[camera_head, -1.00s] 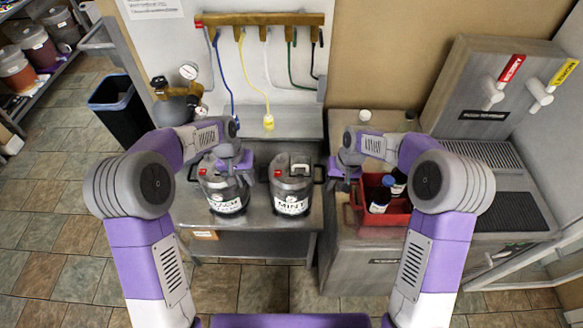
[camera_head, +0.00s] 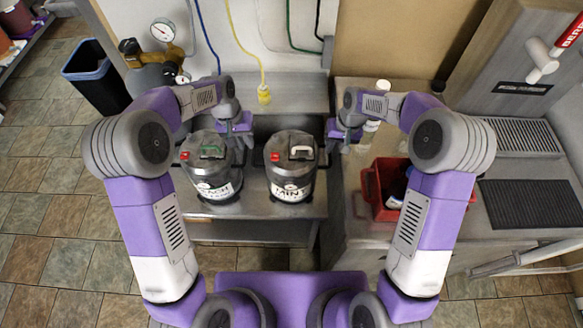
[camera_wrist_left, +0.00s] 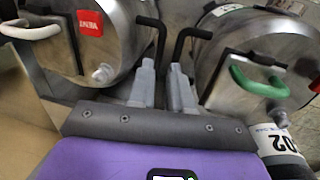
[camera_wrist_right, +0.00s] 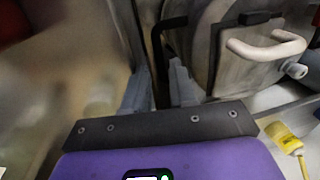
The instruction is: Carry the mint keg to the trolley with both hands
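The mint keg (camera_head: 290,175), metal with a white top handle, a red tag and a MINT label, stands upright on the metal trolley or bench at centre. It fills the left of the left wrist view (camera_wrist_left: 100,55) and the right of the right wrist view (camera_wrist_right: 225,50). My left gripper (camera_head: 236,140) is between the two kegs, its fingers apart around the mint keg's black side handle (camera_wrist_left: 160,45). My right gripper (camera_head: 338,140) is at the opposite black handle (camera_wrist_right: 157,40), fingers apart. Whether the fingers touch the handles is unclear.
A second keg (camera_head: 210,178) with a green handle stands close on the left, its black handle beside my left fingers. A red crate (camera_head: 375,195) with bottles sits on the right counter (camera_head: 350,225). A yellow-tipped hose (camera_head: 263,92) hangs behind. A bin (camera_head: 95,80) stands left.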

